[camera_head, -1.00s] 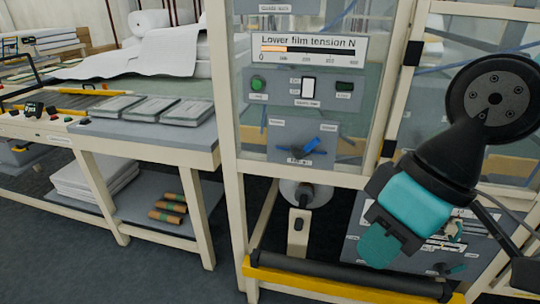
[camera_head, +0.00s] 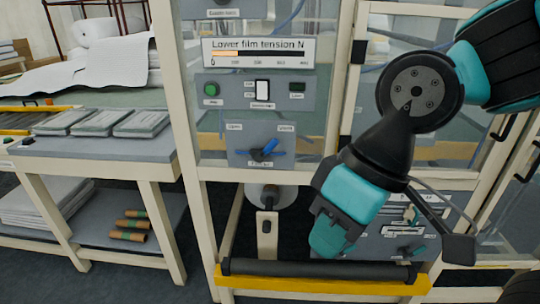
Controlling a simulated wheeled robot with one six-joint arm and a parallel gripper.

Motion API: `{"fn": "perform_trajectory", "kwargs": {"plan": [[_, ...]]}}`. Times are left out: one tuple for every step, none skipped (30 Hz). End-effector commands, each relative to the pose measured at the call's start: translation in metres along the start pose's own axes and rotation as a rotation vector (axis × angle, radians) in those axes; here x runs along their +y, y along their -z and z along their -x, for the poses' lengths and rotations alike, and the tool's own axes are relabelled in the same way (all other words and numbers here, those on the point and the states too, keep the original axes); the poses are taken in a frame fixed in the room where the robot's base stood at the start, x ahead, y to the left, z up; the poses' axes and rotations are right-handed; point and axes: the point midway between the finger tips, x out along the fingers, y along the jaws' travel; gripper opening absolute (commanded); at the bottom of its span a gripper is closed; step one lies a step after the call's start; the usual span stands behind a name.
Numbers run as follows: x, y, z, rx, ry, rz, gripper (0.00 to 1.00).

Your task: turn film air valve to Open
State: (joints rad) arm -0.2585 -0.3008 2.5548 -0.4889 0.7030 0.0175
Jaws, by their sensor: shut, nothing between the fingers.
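A blue lever handle (camera_head: 266,149) sits on a grey valve panel (camera_head: 238,140), low on the machine's front frame. The handle is tilted, its right end higher. Small labels stand at the panel's upper left, upper right and below the handle; they are too small to read surely, so I cannot confirm that this is the film air valve. My gripper (camera_head: 328,240) is shut and empty, pointing down, to the right of and below the blue handle, apart from it. It partly hides a lower grey panel (camera_head: 425,215) with small teal handles.
Above the valve panel are a switch panel (camera_head: 220,104) with a green button and a "Lower film tension N" display (camera_head: 258,53). A cream post (camera_head: 345,75) stands right of them. A dark roller (camera_head: 320,268) above a yellow bar (camera_head: 320,285) crosses below my gripper. A bench (camera_head: 100,148) is left.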

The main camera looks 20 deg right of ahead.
Motion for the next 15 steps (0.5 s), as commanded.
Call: {"fn": "perform_trajectory", "kwargs": {"plan": [[0.005, 0.004, -0.012, 0.024, 0.007, -0.021, 0.0], [0.007, 0.008, -0.018, 0.044, 0.014, -0.04, 0.0], [0.011, 0.015, -0.028, 0.08, 0.025, -0.069, 0.0], [0.015, 0.022, -0.035, 0.111, 0.035, -0.094, 0.0], [0.018, 0.029, -0.044, 0.145, 0.048, -0.124, 0.0], [0.024, 0.04, -0.054, 0.197, 0.067, -0.168, 0.0], [0.029, 0.049, -0.062, 0.237, 0.085, -0.203, 0.0], [0.034, 0.057, -0.07, 0.278, 0.103, -0.241, 0.0], [0.04, 0.069, -0.079, 0.335, 0.131, -0.291, 0.0], [0.045, 0.078, -0.086, 0.377, 0.152, -0.329, 0.0], [0.051, 0.086, -0.091, 0.418, 0.175, -0.368, 0.0], [0.058, 0.097, -0.099, 0.473, 0.207, -0.419, 0.0], [0.064, 0.105, -0.104, 0.513, 0.233, -0.458, 0.0], [0.071, 0.113, -0.108, 0.554, 0.258, -0.497, 0.0], [0.079, 0.123, -0.115, 0.607, 0.296, -0.55, 0.0]]}}
